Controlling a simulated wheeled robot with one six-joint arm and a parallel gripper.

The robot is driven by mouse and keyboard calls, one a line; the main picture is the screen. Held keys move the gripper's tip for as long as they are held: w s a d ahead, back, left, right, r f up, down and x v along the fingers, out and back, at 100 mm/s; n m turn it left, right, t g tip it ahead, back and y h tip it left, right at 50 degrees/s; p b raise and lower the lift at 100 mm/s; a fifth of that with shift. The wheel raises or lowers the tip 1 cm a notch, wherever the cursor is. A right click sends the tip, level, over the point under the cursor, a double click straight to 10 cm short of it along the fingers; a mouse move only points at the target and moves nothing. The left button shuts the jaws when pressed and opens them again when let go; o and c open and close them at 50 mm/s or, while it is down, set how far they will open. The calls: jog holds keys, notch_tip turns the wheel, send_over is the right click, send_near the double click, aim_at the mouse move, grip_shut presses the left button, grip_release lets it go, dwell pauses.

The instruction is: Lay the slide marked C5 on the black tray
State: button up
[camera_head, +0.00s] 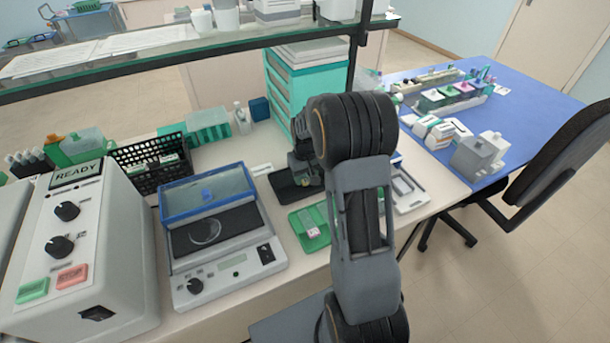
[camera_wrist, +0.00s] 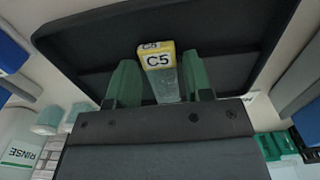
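The slide marked C5 (camera_wrist: 158,62) has a yellow and white label and a clear glass body. I cannot tell whether the slide touches the tray.
A green tray (camera_head: 308,240) with a slide lies in front of the black tray. A blue-lidded device (camera_head: 222,250) stands to the left, with a black rack (camera_head: 150,178) behind it. Teal drawers (camera_head: 285,90) stand behind. A pale tray (camera_head: 410,196) lies right of my arm.

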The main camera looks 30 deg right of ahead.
jog(key=shift+o, duration=1.3)
jog(key=shift+r, duration=0.1)
notch_tip(320, 180, up, 14)
jog(key=shift+b, duration=0.35)
jog(key=shift+f, duration=0.2)
